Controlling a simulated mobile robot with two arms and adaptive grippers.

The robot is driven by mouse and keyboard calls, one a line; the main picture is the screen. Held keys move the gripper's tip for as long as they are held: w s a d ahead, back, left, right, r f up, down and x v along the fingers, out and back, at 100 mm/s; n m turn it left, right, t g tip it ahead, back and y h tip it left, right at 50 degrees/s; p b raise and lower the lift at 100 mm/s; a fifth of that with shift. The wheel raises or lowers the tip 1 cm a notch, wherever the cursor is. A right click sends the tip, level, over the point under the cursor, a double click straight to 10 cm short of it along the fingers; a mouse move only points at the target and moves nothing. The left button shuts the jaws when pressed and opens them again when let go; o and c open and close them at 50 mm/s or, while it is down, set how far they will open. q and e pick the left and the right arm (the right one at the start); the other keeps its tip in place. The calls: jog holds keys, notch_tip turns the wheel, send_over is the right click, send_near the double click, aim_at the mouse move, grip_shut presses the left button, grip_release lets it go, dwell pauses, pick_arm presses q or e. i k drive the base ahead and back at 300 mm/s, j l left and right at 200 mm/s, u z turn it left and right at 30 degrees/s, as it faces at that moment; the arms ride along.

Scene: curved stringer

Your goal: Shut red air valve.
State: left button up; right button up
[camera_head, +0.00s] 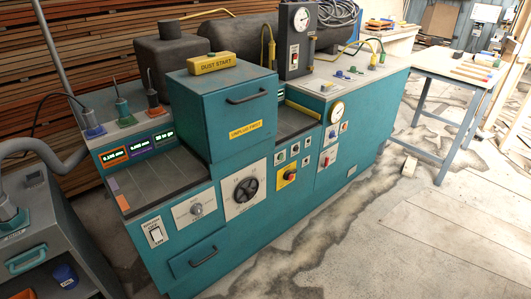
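I cannot pick out a red air valve for certain. A small red part (327,162) shows on a light plate on the teal machine's front, below a round brass-rimmed gauge (337,111). A red knob on a yellow plate (288,177) sits to its left. A red switch (294,57) is on the dark upright box, under another round gauge (301,18). These parts are too small to tell whether any is a valve or how it is set. Neither of my grippers is in view.
The teal machine (226,231) fills the middle, with a raised box marked "DUST START" and "UNPLUG FIRST". A grey cart (30,265) with a hose stands at left. A workbench (458,66) stands at right. The floor (400,240) at front right is clear.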

aim_at(324, 165)
jog(key=i+l+u, duration=0.2)
jog(key=l, duration=0.15)
jog(key=i+l+u, duration=0.2)
jog(key=l, duration=0.2)
jog(key=i+l+u, duration=0.2)
jog(key=l, duration=0.25)
jog(key=i+l+u, duration=0.1)
jog(key=l+u, duration=0.15)
jog(key=l, duration=0.15)
jog(key=i+l+u, duration=0.2)
jog(key=l, duration=0.25)
jog(key=l+u, duration=0.2)
jog(key=l, duration=0.3)
jog(key=k, duration=0.05)
